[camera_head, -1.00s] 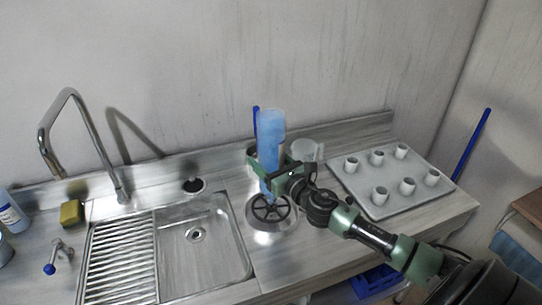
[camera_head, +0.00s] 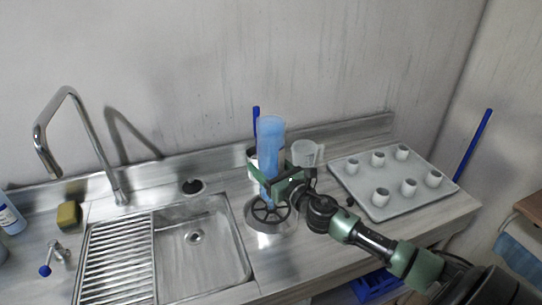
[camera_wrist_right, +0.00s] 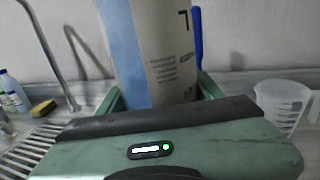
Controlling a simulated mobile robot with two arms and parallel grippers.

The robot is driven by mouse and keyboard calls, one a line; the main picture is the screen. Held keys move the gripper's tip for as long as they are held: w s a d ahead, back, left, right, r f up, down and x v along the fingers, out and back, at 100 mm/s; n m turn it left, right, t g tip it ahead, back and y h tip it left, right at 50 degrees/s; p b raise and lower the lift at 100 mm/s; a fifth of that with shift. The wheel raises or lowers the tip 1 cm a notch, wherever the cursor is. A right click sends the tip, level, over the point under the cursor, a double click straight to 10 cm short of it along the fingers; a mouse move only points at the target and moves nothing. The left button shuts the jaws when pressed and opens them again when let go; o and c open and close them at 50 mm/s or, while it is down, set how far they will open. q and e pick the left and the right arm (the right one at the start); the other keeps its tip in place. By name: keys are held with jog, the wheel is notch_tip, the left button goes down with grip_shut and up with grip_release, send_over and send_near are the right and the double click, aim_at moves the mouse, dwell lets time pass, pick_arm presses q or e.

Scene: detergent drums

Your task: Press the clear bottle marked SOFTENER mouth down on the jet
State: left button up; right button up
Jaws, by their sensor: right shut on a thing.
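A tall blue-tinted bottle (camera_head: 270,140) is upside down in my right gripper (camera_head: 270,176), whose green fingers close around its sides. Its narrow lower end hangs over the middle of the jet, a round rinser with a dark spoked grate (camera_head: 270,213). I cannot tell whether the mouth touches the grate. In the right wrist view the bottle (camera_wrist_right: 124,50) stands roughly upright between the fingers. A pale label with small print and part of a larger mark faces the camera, but the word SOFTENER is not readable. My left gripper is not in view.
A clear measuring jug (camera_head: 306,153) stands behind the gripper. A tray (camera_head: 362,196) with several white cups is to the right. A blue rod stands behind the bottle.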

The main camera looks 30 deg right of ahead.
jog(key=shift+f+b, duration=0.5)
jog(key=shift+f, duration=0.2)
dwell(0.9)
jog(key=shift+r+p, duration=2.2)
jog(key=shift+r, duration=0.25)
notch_tip(320, 180, up, 5)
jog(key=p, duration=0.5)
